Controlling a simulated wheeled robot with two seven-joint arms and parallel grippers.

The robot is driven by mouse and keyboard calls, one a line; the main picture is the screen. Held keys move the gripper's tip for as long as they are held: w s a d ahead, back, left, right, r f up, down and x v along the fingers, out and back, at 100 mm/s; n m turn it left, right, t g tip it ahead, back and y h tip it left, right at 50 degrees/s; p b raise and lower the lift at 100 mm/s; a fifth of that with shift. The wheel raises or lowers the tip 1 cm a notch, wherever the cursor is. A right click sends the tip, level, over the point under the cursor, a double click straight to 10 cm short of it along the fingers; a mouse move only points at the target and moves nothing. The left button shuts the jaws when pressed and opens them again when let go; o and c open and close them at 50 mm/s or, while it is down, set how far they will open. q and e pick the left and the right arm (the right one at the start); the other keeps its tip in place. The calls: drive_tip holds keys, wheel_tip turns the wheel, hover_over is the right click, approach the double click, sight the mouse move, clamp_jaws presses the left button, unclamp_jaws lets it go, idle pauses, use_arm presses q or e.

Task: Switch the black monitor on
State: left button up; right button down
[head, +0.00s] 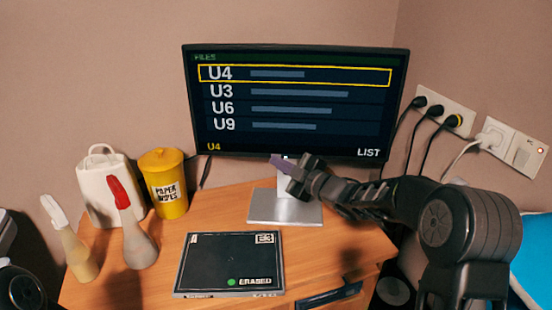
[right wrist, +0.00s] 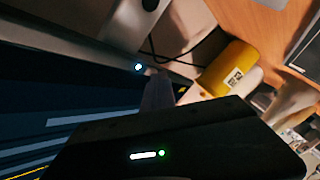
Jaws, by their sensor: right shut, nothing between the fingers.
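The black monitor (head: 300,120) stands at the back of the desk on a silver stand (head: 285,207). Its screen is lit, with a FILES list of U4, U3, U6 and U9; U4 is framed in yellow. My right gripper (head: 280,161) is shut and empty, its tips by the middle of the monitor's lower edge, in front of the stand. In the right wrist view, the monitor (right wrist: 60,100) fills the left side, and a small white light (right wrist: 138,67) shows on its lower edge close to the gripper's fingers (right wrist: 155,92). Contact cannot be told. My left gripper is not in view.
A flat black case (head: 215,260) marked ERASED lies on the wooden desk (head: 330,240). Cables run to wall sockets (head: 450,112) at the right.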

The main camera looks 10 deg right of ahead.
drive_tip(key=shift+s+a+b, duration=0.2)
drive_tip(key=shift+s+b, duration=0.1)
drive_tip(key=shift+s, duration=0.35)
drive_tip(key=s, duration=0.1)
drive_tip(key=s+a+b, duration=0.1)
drive_tip(key=s, duration=0.1)
drive_tip(key=s+b, duration=0.1)
drive_tip(key=shift+s+a, duration=0.3)
drive_tip(key=shift+s, duration=0.1)
idle(0.5)
